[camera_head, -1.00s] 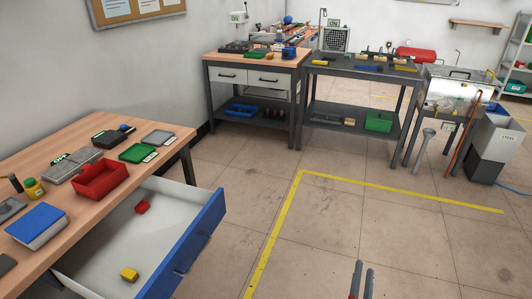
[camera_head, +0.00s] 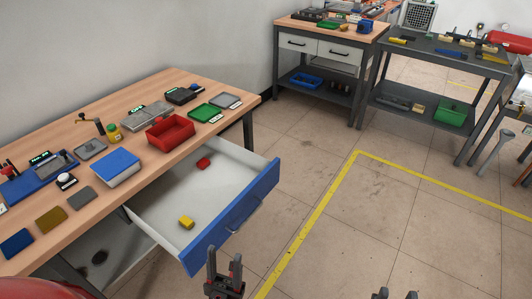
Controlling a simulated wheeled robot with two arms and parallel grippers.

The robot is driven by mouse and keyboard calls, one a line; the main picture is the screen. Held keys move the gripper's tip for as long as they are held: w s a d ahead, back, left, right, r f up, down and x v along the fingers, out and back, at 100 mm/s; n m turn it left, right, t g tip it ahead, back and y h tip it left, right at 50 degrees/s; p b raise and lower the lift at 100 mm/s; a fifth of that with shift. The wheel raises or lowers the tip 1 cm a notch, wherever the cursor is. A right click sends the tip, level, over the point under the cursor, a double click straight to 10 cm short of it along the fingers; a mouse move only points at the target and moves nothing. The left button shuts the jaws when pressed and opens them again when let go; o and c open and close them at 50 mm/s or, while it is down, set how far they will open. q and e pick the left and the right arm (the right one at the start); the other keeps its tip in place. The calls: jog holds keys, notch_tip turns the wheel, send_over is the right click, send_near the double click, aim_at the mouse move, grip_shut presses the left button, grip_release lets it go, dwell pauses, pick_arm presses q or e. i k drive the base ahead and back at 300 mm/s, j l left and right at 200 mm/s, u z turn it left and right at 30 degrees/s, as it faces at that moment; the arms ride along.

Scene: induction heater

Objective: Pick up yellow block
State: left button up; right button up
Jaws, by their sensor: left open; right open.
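The yellow block (camera_head: 187,222) lies on the white floor of the open drawer, towards its front left. A red block (camera_head: 203,163) lies further back in the same drawer. The drawer (camera_head: 232,218) has a blue front and is pulled out from under the wooden workbench. My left gripper (camera_head: 224,262) is open and empty, just in front of the drawer's blue front, apart from the yellow block. My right gripper (camera_head: 396,294) is at the bottom edge, further right over the floor; only its fingertips show, apart and empty.
The wooden bench (camera_head: 165,85) carries a red bin (camera_head: 170,133), a blue book-like box (camera_head: 115,167), green and grey trays and small devices. A grey worktable (camera_head: 440,55) and a drawer bench (camera_head: 330,35) stand at the back. The floor right of the drawer is clear, with yellow tape (camera_head: 318,217).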

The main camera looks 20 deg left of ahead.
aim_at(185, 222)
jog(key=u, duration=1.2)
